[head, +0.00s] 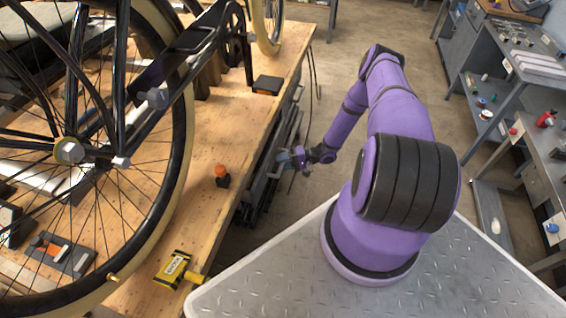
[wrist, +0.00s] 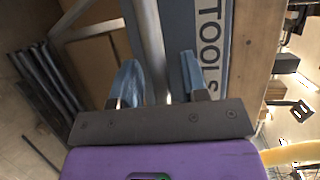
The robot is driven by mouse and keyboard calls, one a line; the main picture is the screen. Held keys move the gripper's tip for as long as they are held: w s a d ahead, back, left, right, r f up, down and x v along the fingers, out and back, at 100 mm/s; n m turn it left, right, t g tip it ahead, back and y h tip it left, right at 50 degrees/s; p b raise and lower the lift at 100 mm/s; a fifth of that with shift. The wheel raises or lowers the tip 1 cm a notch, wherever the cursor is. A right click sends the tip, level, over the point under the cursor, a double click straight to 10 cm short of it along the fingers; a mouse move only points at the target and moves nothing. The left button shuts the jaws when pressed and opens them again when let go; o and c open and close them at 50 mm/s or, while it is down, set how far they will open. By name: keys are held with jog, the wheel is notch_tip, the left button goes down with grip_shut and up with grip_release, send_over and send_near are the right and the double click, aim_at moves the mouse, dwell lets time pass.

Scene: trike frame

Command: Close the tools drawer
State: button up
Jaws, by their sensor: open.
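The tools drawer shows in the wrist view as a dark front with a "TOOLS" label (wrist: 209,45). Its pale metal bar handle (wrist: 150,40) runs lengthwise down the picture, beside the label. My gripper (wrist: 160,82) is open, with one blue-grey finger on each side of the bar; the bar lies nearer the left finger. I cannot tell whether either finger touches it. In the head view my gripper (head: 293,160) is at the bench's right side, beside the drawer fronts below the top. How far the drawer stands out is hard to tell there.
The wooden bench (head: 215,210) carries a bicycle wheel (head: 190,130), an orange-topped black item (head: 222,175) and a yellow item (head: 173,270). Open floor (head: 340,60) lies right of the bench. Grey shelving (head: 510,70) stands at the far right. Dark metal tubes (wrist: 50,80) show left in the wrist view.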

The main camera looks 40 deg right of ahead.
jog(key=shift+c, duration=0.2)
grip_shut()
jog(key=shift+w+a, duration=0.6)
jog(key=shift+w, duration=0.2)
jog(key=shift+w+a, duration=0.6)
jog(key=shift+w, duration=0.2)
jog(key=shift+o, duration=0.2)
grip_release()
send_near(272, 160)
jog(key=shift+s+d+f, duration=0.1)
jog(key=shift+d+f, duration=0.15)
jog(key=shift+d, duration=0.45)
